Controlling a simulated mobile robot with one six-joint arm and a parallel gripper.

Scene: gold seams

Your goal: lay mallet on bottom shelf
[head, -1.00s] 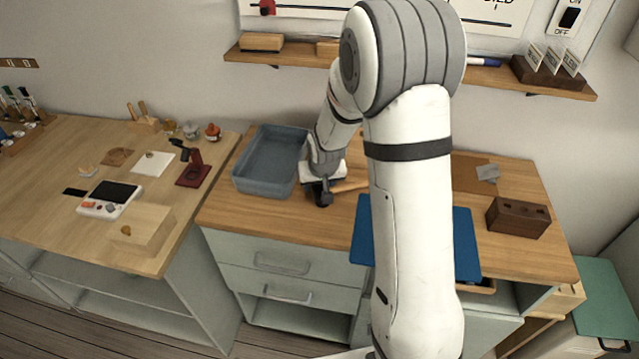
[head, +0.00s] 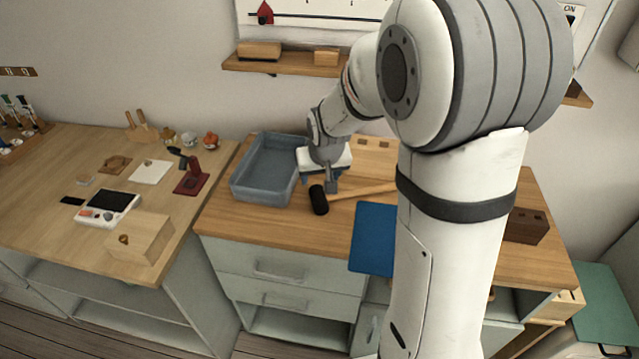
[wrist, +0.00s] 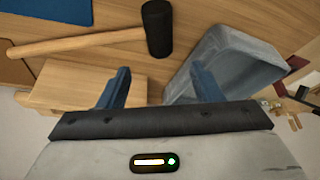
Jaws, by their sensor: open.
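The mallet has a black head (head: 318,200) and a wooden handle (head: 362,191), and lies on the wooden countertop right of the grey bin. In the wrist view its head (wrist: 157,28) and handle (wrist: 75,42) show beyond my fingertips, apart from them. My gripper (head: 322,181) is open and empty, above the counter close to the mallet; its two blue fingers show in the wrist view (wrist: 162,80). The bottom shelf (head: 300,326) is the open space under the two drawers of the cabinet, and its visible part looks empty.
The grey bin (head: 235,186) stands left of the mallet. A blue board (head: 373,238) lies at the counter's front, right of the mallet. A brown holed block (head: 525,228) sits at right. The drawers (head: 278,268) are shut. A wall shelf (head: 290,64) hangs above; my arm hides much of the right side.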

